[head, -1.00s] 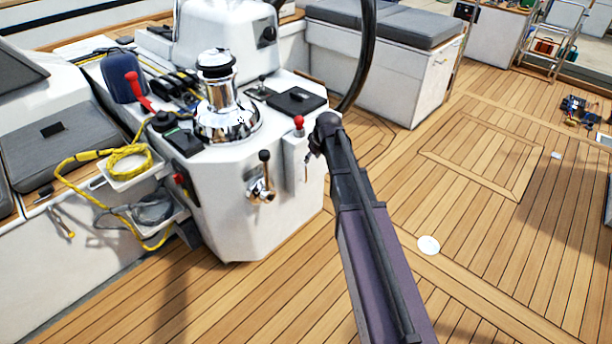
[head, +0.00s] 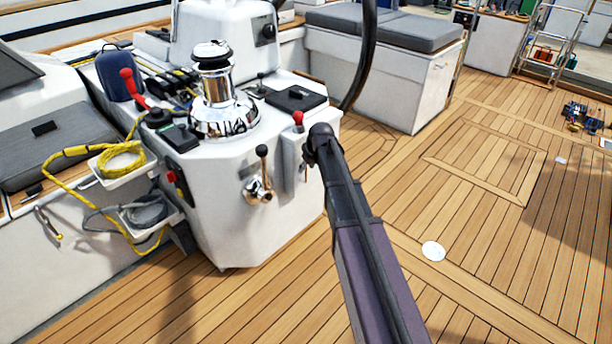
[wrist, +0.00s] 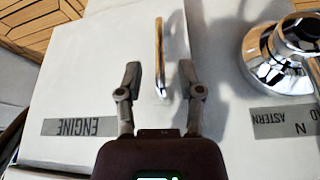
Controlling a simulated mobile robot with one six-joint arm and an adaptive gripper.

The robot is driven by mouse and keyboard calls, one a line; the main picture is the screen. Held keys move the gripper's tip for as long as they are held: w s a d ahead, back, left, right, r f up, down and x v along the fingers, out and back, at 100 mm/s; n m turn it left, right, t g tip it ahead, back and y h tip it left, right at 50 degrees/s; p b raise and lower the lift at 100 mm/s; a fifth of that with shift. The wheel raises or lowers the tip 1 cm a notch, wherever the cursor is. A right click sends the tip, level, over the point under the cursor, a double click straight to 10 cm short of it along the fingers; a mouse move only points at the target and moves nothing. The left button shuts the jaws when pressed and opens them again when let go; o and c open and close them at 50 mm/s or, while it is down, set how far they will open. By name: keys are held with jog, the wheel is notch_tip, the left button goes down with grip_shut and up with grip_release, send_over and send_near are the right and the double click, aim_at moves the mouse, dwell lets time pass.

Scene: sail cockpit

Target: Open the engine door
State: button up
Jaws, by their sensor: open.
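The engine door (wrist: 80,85) is a pale panel in the wrist view, with a grey label (wrist: 80,127) reading ENGINE upside down. A slim metal bar handle (wrist: 159,45) stands on it near its right edge. My gripper (wrist: 160,68) is open, with one finger on each side of the handle's lower end in the picture. I see no finger touching the handle, and the depth between them is hard to judge. In the head view my arm reaches the console's right side and hides much of the door.
A chrome lever base (wrist: 272,58) with an ASTERN/N label is right of the door in the wrist view. On the white console (head: 225,225) are this black-knobbed lever (head: 259,185), a red-knobbed lever (head: 298,120) and a chrome winch (head: 222,105). The teak deck (head: 490,230) at right is mostly clear.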

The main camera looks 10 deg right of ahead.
jog(key=shift+b+x, duration=0.75)
jog(key=shift+x, duration=0.45)
grip_shut()
